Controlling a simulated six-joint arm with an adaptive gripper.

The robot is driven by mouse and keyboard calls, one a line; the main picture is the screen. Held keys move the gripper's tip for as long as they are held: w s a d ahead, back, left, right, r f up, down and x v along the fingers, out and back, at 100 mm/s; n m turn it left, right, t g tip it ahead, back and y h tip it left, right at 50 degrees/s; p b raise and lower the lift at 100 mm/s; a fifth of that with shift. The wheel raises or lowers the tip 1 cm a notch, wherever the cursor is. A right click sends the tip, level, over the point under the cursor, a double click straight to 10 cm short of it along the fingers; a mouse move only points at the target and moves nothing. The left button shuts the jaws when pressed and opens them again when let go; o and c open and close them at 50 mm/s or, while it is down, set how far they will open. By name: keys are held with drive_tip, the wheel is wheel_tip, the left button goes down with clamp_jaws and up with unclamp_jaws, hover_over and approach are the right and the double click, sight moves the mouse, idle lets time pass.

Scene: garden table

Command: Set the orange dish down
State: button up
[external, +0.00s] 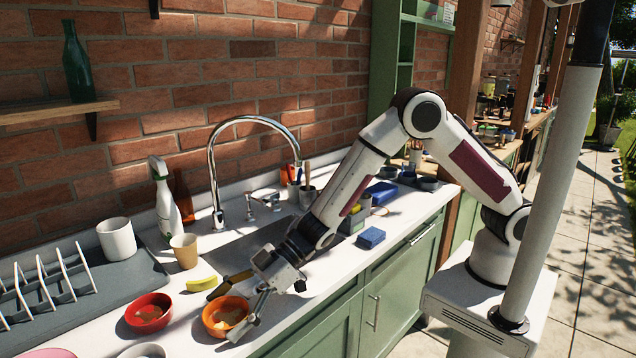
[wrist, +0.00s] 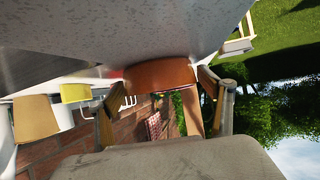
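In the wrist view, the orange dish (wrist: 160,76) is close ahead, against the grey-white surface. My gripper (external: 222,318) has one finger at each side of the dish. In the wrist view, my gripper's fingertips (wrist: 162,80) meet the dish's left and right edges, so it looks shut on the dish. The dish looks about level. Its underside is hidden, so I cannot tell whether it touches the counter.
A red bowl (external: 149,314) stands just left of the dish. A yellow block (external: 202,284) and a tan cup (external: 184,251) are behind it. A dark mat with a white rack (external: 45,290) fills the left. The sink (external: 245,245) lies behind my gripper. The counter's front edge is close.

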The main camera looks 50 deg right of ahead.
sight(227, 320)
drive_tip(key=c, duration=0.8)
drive_tip(key=shift+c, duration=0.3)
drive_tip(key=shift+r, duration=0.1)
wheel_tip(227, 320, up, 10)
idle(0.4)
